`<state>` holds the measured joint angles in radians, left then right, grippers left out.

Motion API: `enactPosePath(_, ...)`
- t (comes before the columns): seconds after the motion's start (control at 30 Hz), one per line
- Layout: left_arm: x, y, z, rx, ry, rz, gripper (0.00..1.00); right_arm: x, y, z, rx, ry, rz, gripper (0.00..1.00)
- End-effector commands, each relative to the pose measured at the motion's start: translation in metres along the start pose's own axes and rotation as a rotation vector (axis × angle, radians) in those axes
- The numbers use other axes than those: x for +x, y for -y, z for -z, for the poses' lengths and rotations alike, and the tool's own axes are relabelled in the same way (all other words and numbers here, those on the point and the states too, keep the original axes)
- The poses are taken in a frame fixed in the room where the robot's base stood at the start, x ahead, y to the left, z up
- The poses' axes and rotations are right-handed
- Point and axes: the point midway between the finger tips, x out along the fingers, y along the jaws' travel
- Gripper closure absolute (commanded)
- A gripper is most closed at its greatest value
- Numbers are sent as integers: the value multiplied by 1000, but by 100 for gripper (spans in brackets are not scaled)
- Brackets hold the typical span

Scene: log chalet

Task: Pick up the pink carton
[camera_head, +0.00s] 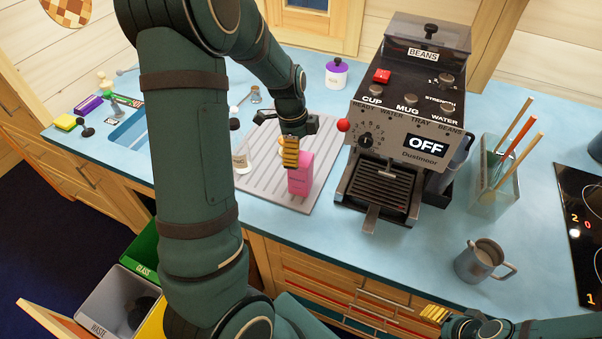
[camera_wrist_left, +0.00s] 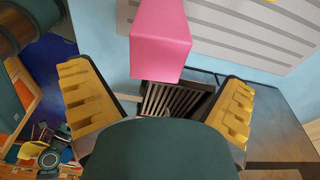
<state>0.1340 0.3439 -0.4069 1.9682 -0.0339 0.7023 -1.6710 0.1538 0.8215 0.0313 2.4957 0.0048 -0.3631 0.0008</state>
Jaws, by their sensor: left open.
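The pink carton (camera_head: 301,176) stands upright on a grey ribbed mat (camera_head: 318,145) on the blue counter. My left gripper (camera_head: 290,152) is at the carton's upper left in the head view and partly overlaps it. In the left wrist view the pink carton (camera_wrist_left: 160,42) shows ahead, between the lines of the two yellow fingers of the left gripper (camera_wrist_left: 158,88). Those fingers are spread wide, with nothing held between them. My right gripper (camera_head: 436,314) shows only partly at the bottom edge of the head view; its opening is hidden.
A coffee machine (camera_head: 408,120) stands right of the mat. A grey mug (camera_head: 482,261) and a glass holder with sticks (camera_head: 499,170) are farther right. A small pale jar (camera_head: 241,160) is left of the carton. A purple-and-white jar (camera_head: 336,74) stands behind. Open bins (camera_head: 118,302) are below left.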

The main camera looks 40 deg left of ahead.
Motion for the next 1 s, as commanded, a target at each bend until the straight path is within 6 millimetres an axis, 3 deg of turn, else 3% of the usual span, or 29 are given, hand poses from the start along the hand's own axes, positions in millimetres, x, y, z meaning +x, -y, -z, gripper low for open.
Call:
enactPosePath(0.4,48,-3,-2,-2,0,-2,0,-2,1,0,0,0,0,53)
enactPosePath(0.7,53,-2,-2,0,0,2,0,-2,1,0,0,0,0,53)
enactPosePath(0.73,53,-2,-2,0,0,2,4,-2,1,0,0,0,0,53)
enactPosePath(0.87,53,-2,-2,-1,0,1,49,-2,0,0,0,0,0,53)
enactPosePath(1.0,53,-2,-2,-1,0,1,58,-2,1,0,0,0,0,53)
